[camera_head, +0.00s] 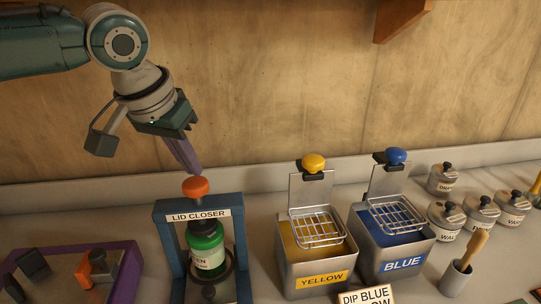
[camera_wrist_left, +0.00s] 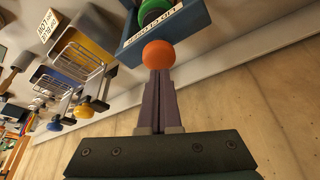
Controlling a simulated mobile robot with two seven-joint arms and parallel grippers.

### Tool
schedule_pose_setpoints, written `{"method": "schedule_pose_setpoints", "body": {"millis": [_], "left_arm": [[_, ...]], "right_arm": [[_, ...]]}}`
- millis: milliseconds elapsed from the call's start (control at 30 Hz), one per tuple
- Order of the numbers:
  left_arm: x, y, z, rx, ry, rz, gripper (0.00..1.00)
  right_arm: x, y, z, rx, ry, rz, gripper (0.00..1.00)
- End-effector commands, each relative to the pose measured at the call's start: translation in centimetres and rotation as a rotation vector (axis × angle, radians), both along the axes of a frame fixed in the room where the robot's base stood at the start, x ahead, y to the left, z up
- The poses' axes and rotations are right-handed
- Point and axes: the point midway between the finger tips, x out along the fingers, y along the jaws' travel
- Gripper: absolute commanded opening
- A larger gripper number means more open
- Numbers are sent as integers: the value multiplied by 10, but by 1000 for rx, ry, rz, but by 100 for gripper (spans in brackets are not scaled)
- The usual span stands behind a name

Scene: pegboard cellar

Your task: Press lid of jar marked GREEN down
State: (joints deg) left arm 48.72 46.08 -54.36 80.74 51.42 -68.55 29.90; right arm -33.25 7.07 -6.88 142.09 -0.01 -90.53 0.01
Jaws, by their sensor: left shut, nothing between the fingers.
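The green jar (camera_head: 206,244) with a dark lid stands upright inside a blue frame labelled LID CLOSER (camera_head: 168,232). Its label is partly readable, ending in "EN". An orange knob (camera_head: 195,188) sits on top of the frame. My left gripper (camera_head: 193,170) is shut and empty, with its fingertips just above and behind the knob in the head view. In the left wrist view the gripper (camera_wrist_left: 158,75) points at the orange knob (camera_wrist_left: 158,54); I cannot tell whether they touch. The jar (camera_wrist_left: 153,8) shows only in part there. My right gripper is not in view.
Right of the closer stand a YELLOW bin (camera_head: 319,278) and a BLUE bin (camera_head: 402,264), each with a wire basket and knob. Several small lidded jars (camera_head: 445,219) and a brush in a cup (camera_head: 456,279) are farther right. A purple-edged tray (camera_head: 133,262) lies at left.

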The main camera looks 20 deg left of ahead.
Motion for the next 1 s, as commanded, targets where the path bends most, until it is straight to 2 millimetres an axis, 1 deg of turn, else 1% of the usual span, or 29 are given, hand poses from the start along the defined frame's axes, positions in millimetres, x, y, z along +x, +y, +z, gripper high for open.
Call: {"method": "schedule_pose_setpoints", "body": {"millis": [800, 1000], "left_arm": [[0, 0, -31, 1, 2, -1, 0], [-1, 0, -26, 1, 3, -1, 0]], "right_arm": [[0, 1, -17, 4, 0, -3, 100], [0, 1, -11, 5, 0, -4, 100]]}}
